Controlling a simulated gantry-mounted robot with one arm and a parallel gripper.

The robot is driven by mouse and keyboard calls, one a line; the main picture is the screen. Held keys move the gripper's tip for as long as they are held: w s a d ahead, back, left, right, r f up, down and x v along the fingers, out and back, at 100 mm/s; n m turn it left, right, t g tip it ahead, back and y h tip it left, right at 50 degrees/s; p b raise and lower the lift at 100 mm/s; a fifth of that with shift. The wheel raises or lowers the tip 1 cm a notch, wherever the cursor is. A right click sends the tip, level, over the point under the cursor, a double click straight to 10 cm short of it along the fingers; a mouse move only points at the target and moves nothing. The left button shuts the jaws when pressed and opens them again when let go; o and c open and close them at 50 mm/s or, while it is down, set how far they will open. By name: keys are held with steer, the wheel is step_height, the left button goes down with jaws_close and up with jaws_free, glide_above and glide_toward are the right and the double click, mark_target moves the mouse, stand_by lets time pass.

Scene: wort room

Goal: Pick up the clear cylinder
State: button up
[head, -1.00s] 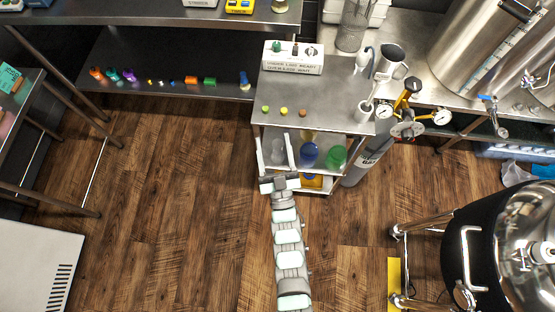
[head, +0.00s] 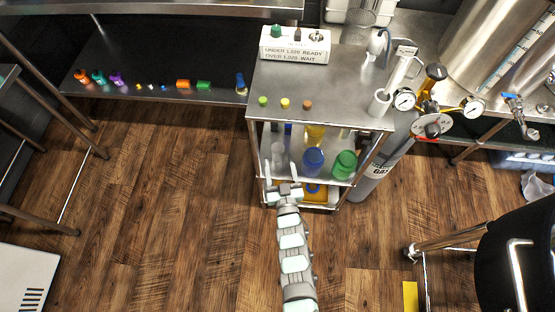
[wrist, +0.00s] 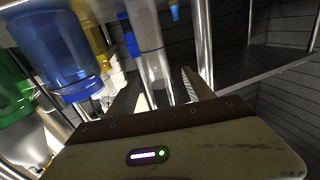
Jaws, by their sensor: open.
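The clear cylinder (head: 278,156) stands at the left end of the cart's middle shelf, left of a blue container (head: 313,162) and a green container (head: 344,165). My gripper (head: 281,174) is at the shelf's front edge, its open fingers pointing in toward the cylinder. In the wrist view the clear cylinder (wrist: 155,72) shows between and beyond the two fingers (wrist: 160,92). Whether a finger touches it cannot be told. Blue (wrist: 66,45) and green (wrist: 12,95) containers are on the left in that view.
A yellow container (head: 316,133) stands behind the blue one. The cart's metal top (head: 335,85) overhangs the shelf, and cart posts flank it. A grey gas cylinder (head: 385,160) stands right of the cart. The wooden floor (head: 170,200) to the left is clear.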

mark_target(278, 156)
steer(key=shift+w+a+f+b, duration=0.15)
steer(key=shift+w+b, duration=0.15)
steer(key=shift+w, duration=0.25)
steer(key=w+b, duration=0.1)
steer(key=w, duration=0.3)
steer(key=shift+w+a+b, duration=0.15)
steer(key=shift+b, duration=0.15)
jaws_close()
